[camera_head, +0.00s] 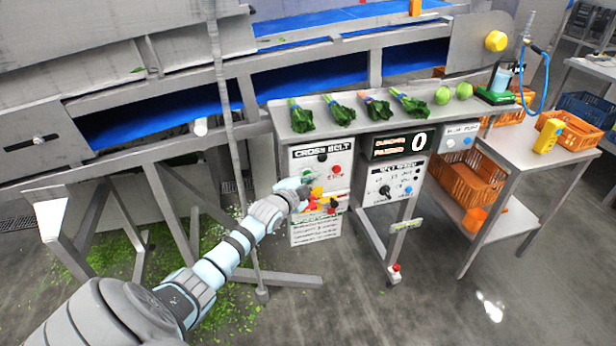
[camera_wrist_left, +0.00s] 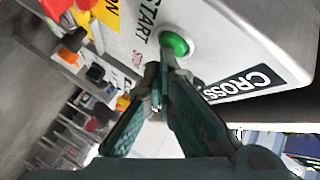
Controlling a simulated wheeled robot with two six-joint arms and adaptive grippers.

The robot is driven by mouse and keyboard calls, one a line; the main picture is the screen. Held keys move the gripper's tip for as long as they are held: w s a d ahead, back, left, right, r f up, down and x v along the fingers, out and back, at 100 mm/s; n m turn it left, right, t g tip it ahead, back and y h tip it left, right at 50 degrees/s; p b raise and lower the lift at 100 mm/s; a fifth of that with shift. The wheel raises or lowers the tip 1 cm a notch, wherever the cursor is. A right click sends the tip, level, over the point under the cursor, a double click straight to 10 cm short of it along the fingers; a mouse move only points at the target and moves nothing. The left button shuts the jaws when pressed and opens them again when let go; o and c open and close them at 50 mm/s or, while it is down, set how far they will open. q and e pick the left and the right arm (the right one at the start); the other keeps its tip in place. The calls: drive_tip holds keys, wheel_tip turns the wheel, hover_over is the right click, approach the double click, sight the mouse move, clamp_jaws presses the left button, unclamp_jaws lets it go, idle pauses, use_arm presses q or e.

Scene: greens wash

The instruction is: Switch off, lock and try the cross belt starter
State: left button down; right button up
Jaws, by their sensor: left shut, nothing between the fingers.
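The cross belt starter (camera_head: 308,160) is a pale box under the bench, labelled CROSS BELT, with a red stop button (camera_head: 335,169). In the left wrist view its green start button (camera_wrist_left: 175,43) sits beside the word START. My left gripper (camera_head: 305,184) is in front of the box's left part; its fingers (camera_wrist_left: 160,72) are shut and empty, with tips at or just short of the green button. I cannot tell if they touch. Red, yellow and black lockout pieces (camera_head: 324,201) cluster low on the box, partly behind my gripper; the switch position is unclear. My right gripper is out of view.
A belt speed panel (camera_head: 392,183) and a counter display (camera_head: 403,143) reading 0 stand to the right. Leafy bunches (camera_head: 341,110) lie on the bench above. A steel post (camera_head: 228,130) stands left of the box, near my left arm. A side table (camera_head: 535,146) is at right.

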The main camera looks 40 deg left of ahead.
use_arm(q)
drive_tip(key=shift+w+a+b, duration=0.15)
drive_tip(key=shift+a+b, duration=0.05)
drive_tip(key=shift+b, duration=0.15)
idle(0.3)
drive_tip(key=s+d+p, duration=0.1)
drive_tip(key=p, duration=0.2)
drive_tip(key=shift+d, duration=0.2)
idle(0.4)
idle(0.7)
